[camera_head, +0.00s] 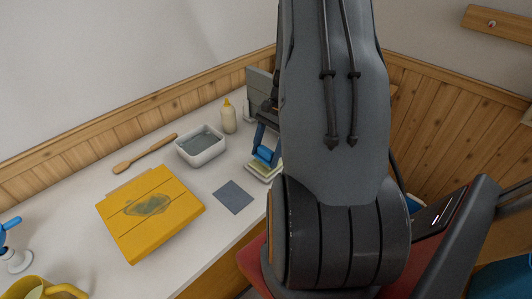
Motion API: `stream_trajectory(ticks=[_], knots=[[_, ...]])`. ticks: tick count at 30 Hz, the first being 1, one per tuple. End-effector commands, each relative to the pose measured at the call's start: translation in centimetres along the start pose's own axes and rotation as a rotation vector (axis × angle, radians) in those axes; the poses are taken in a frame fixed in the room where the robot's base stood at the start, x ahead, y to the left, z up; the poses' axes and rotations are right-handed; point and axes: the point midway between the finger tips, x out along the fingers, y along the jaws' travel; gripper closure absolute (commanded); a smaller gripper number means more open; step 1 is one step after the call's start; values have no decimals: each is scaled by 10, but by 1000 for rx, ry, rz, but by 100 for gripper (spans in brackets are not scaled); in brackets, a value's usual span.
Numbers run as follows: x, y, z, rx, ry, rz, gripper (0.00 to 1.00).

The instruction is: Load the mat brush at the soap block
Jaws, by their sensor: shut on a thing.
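My gripper (266,142) is at the right part of the counter, partly hidden behind my own arm. It is shut on the mat brush, whose blue body (266,154) shows between and below the fingers. The brush is right over a pale yellow-green soap block (260,170) in a light holder. The brush looks low, at or just above the block; I cannot tell whether they touch. The brush's underside is hidden. A yellow slatted mat (170,222) with a grey-green smeared patch (148,205) lies on the counter to the left.
A white basin (201,147) of greyish liquid, a cream bottle (228,117) and a wooden paddle-shaped tool (145,154) stand or lie along the back. A flat blue-grey square (234,197) lies before the basin.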

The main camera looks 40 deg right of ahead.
Motion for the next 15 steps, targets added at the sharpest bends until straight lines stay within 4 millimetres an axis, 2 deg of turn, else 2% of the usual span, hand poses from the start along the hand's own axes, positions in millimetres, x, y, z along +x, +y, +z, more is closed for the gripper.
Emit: stream_trajectory(ticks=[15], knots=[[-38, 0, 16, -2, 1, -1, 60]])
